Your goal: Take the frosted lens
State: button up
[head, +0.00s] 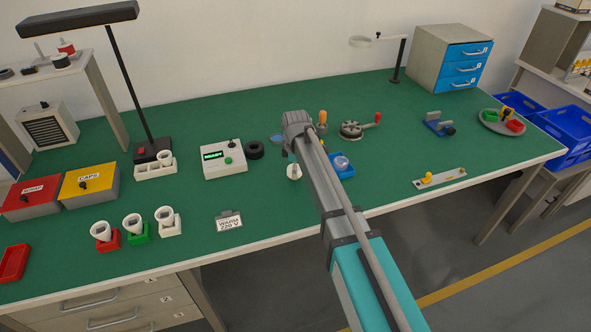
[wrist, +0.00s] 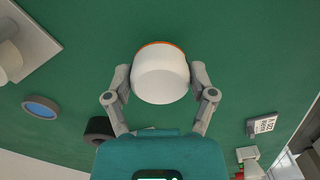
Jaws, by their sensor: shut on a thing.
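My gripper (wrist: 160,82) is shut on a white round piece with a thin orange rim (wrist: 160,76). It looks like the frosted lens, held between the two fingers over the green bench. In the head view my arm hides most of my gripper, and a bit of the white piece (head: 294,172) shows below it.
A black ring (head: 254,150) and a tester box (head: 223,158) stand left of my arm. A blue tray with a round clear piece (head: 341,172) is close on the right.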

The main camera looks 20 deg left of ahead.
jog(key=shift+r+p, duration=0.35)
jog(key=shift+r, duration=0.35)
jog(key=s+d+r+p, duration=0.6)
jog(key=s+r+p, duration=0.3)
jog(key=s, duration=0.3)
jog(key=shift+s+d+r+p, duration=0.15)
jog(key=shift+d+r+p, duration=0.2)
jog(key=shift+r+p, duration=0.05)
jog(key=shift+r, duration=0.15)
jog(key=shift+r+p, duration=2.1)
jog(key=shift+p, duration=0.15)
